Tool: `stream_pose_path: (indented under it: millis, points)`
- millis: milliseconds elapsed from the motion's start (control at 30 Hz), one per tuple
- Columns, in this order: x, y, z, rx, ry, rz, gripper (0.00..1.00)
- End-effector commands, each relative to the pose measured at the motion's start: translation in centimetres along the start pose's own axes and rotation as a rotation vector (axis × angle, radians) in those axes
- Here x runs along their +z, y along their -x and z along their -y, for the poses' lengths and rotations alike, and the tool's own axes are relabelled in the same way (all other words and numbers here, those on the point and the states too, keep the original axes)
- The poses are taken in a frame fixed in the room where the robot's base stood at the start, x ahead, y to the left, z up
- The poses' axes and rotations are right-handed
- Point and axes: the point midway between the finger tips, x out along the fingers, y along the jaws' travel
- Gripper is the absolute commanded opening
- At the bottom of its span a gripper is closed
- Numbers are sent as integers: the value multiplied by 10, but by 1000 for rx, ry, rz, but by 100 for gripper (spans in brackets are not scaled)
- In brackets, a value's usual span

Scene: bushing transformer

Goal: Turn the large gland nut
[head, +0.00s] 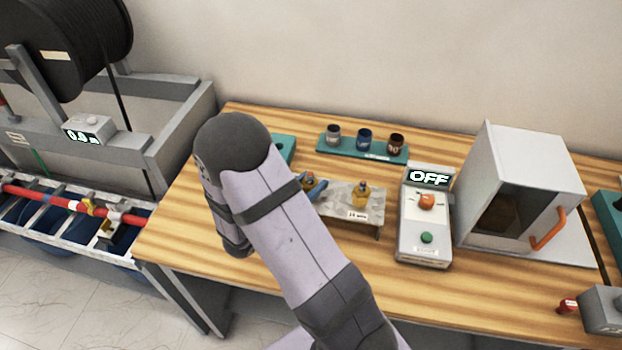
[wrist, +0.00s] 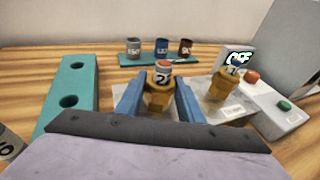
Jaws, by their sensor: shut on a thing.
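My gripper (wrist: 158,100) has blue fingers and is shut on a brass gland nut (wrist: 158,100). A cylinder with an orange top and a pale label reading about "2" stands up through this nut. In the head view my gripper (head: 312,187) is at the left part of a grey metal stand (head: 345,201), mostly hidden behind my arm. A second brass gland (wrist: 225,88) stands to the right on the same stand, apart from my fingers. It also shows in the head view (head: 362,192). The held nut's lower part is hidden by my wrist.
A teal rack (head: 362,151) with three small cups is behind the stand. A teal block with holes (wrist: 68,92) lies to the left. A control box (head: 425,220) reading "OFF" and a grey cabinet with an orange handle (head: 548,230) are to the right.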

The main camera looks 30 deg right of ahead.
Motion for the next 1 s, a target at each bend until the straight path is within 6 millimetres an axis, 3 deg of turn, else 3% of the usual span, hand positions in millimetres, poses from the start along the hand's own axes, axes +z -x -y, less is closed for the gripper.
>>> stream_pose_path:
  millis: [367,700,1000]
  points:
    - [0,0,0,5,2,0,12]
    - [-1,-1,1,156,40,2,10]
    - [0,0,0,187,47,1,10]
